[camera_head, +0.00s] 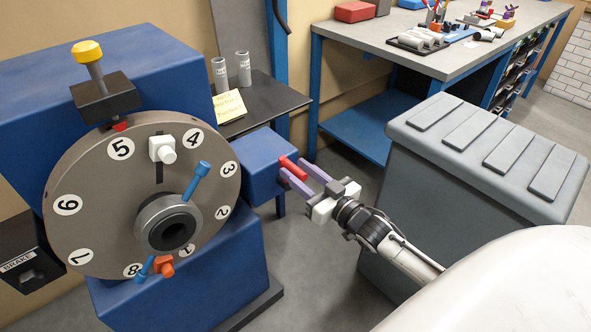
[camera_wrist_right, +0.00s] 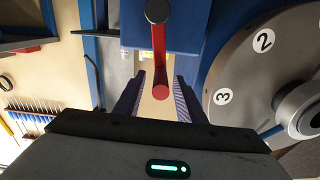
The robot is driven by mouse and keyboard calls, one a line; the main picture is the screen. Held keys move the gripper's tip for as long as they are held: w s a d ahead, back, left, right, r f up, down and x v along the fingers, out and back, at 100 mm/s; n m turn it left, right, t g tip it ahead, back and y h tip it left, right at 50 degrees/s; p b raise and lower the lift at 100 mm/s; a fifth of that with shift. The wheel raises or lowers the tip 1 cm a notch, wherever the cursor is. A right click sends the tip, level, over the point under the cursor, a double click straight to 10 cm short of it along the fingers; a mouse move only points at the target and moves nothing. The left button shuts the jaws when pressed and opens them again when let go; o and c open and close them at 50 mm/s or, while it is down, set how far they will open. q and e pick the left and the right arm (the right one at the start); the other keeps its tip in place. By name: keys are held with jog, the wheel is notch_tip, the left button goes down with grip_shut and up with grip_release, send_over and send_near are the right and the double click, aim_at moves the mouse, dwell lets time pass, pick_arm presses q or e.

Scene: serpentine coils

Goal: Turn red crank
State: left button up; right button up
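The red crank (camera_head: 293,168) sits on the right side of a blue box (camera_head: 252,166) beside the large numbered grey wheel (camera_head: 95,178). In the right wrist view the crank (camera_wrist_right: 160,62) shows as a red arm with a rounded knob end, hanging from a dark pivot. My right gripper (camera_head: 298,176) is open, with its purple fingers at the crank. In the right wrist view the fingers (camera_wrist_right: 159,98) stand on either side of the knob, with a gap on both sides. My left gripper is not in view.
A grey ridged chest (camera_head: 470,165) stands right of my right arm. A workbench (camera_head: 440,55) with tools is behind it. A small black table (camera_head: 262,98) with two grey cylinders and a yellow note stands behind the blue box. Grey floor lies between box and chest.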

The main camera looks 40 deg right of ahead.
jog(key=shift+w, duration=0.65)
jog(key=shift+a, duration=0.1)
grip_shut()
jog(key=shift+d+r+p, duration=0.2)
jog(key=shift+d+p, duration=0.1)
jog(key=shift+p, duration=0.15)
jog(key=shift+d+f+m, duration=0.2)
jog(key=shift+d+m, duration=0.35)
jog(key=shift+m, duration=0.35)
